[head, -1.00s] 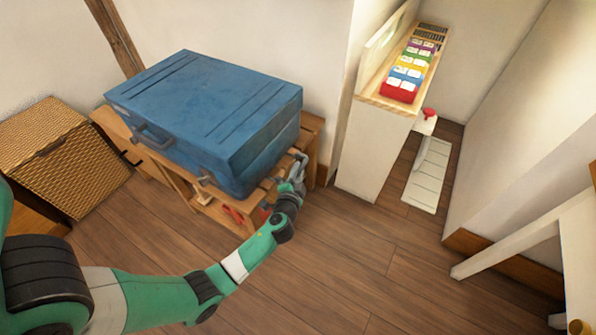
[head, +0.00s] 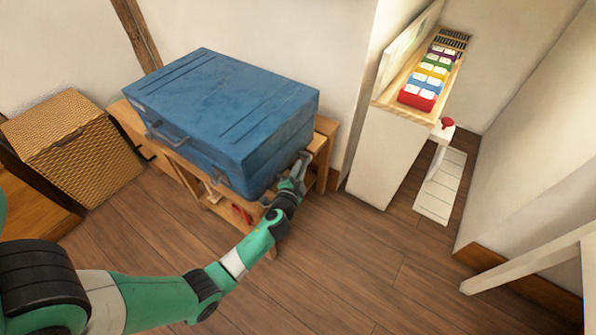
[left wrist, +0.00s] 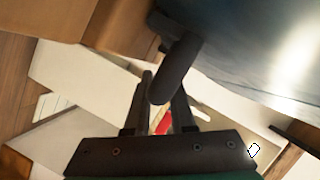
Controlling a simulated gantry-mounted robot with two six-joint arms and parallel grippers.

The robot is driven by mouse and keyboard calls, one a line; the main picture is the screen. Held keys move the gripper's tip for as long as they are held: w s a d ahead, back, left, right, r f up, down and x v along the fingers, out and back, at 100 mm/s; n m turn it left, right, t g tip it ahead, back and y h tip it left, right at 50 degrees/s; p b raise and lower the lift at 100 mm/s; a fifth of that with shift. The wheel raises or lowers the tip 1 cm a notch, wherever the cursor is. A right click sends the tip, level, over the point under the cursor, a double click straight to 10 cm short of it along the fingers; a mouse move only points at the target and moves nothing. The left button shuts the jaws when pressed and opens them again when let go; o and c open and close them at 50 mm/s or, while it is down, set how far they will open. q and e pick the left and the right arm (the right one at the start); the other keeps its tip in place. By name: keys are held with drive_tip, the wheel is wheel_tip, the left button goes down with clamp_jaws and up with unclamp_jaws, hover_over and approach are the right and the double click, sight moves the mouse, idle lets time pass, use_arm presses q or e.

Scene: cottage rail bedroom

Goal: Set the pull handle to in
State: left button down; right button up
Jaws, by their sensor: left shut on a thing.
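The blue case (head: 225,105) lies flat on a low wooden stand, its lid shut. The pull handle (left wrist: 172,70) is a dark, rounded bar at the case's side, and the left wrist view shows it reaching down between my fingers. My left gripper (head: 303,160) is at the right end of the case, and in the left wrist view its two dark fingers (left wrist: 162,86) are shut on the handle. In the head view the pull handle is hidden by the gripper. My right gripper is in neither view.
A wicker box (head: 75,145) stands left of the wooden stand (head: 325,135). A white cabinet (head: 385,155) with a tray of coloured blocks (head: 425,85) stands to the right. A white table (head: 540,260) is at the lower right. The wooden floor (head: 350,260) between is clear.

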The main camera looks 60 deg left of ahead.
use_arm(q)
drive_tip(key=c, duration=0.8)
unclamp_jaws()
drive_tip(key=shift+s+a, duration=0.15)
drive_tip(key=shift+o, duration=0.2)
drive_tip(key=shift+d, duration=0.2)
drive_tip(key=p+v, duration=0.3)
drive_tip(key=v, duration=0.8)
drive_tip(key=shift+s+d, duration=0.1)
